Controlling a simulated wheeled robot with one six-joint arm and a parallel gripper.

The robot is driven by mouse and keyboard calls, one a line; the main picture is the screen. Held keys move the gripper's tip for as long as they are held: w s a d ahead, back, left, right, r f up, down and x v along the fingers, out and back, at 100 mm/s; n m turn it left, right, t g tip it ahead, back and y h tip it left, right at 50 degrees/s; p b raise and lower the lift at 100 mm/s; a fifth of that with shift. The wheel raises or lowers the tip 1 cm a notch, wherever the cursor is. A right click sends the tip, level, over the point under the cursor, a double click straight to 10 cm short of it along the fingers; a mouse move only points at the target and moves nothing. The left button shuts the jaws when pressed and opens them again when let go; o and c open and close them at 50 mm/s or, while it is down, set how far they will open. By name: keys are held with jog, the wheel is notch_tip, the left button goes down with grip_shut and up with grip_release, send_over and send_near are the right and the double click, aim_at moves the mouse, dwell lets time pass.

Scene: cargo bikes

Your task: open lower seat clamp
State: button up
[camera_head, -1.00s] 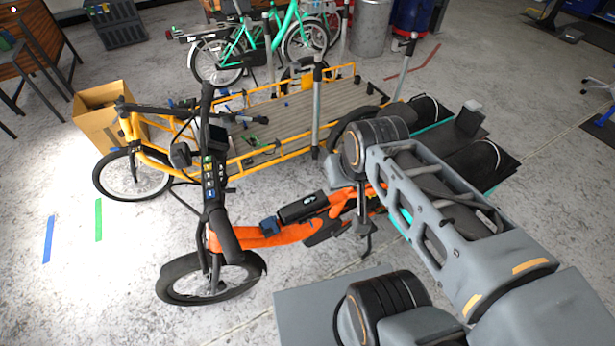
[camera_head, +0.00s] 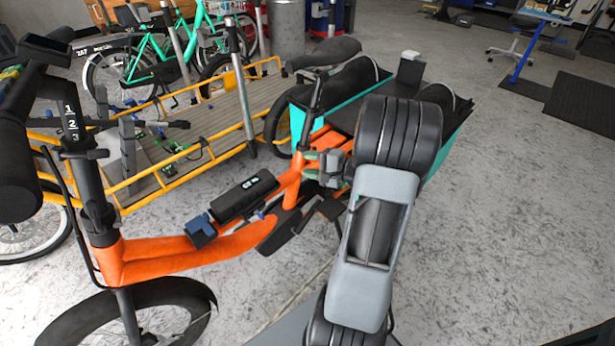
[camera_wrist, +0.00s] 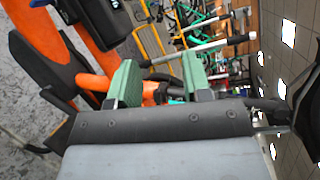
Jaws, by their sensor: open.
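The orange cargo bike (camera_head: 160,258) stands in front of me. Its black seat post (camera_head: 314,98) rises from the orange seat tube to a black saddle (camera_head: 325,54). My gripper (camera_head: 313,165) is at the top of the seat tube, around the clamp area. Its green fingers are apart in the wrist view (camera_wrist: 160,80), with an orange frame part (camera_wrist: 150,98) and dark parts showing between and behind them. The lower seat clamp and its lever cannot be made out clearly; my gripper partly covers that spot. I cannot tell whether the fingers touch it.
A black battery (camera_head: 244,195) sits on the orange frame, left of my gripper. A yellow cargo bike with a wooden deck (camera_head: 215,115) stands close behind. Dark bags (camera_head: 350,85) and a teal rear box lie behind the saddle area. Open floor (camera_head: 500,220) is on the right.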

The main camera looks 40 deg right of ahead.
jog(key=s+d+f+m+t+h+b, duration=0.1)
jog(key=d+f+m+t+h+b, duration=0.35)
jog(key=d+f, duration=0.45)
jog(key=shift+g, duration=0.35)
jog(key=w, duration=0.4)
jog(key=w+a+b, duration=0.1)
jog(key=w, duration=0.3)
jog(key=w+b, duration=0.1)
jog(key=w, duration=0.4)
jog(key=shift+a+r, duration=0.3)
jog(key=shift+a, duration=0.1)
jog(key=shift+s, duration=0.1)
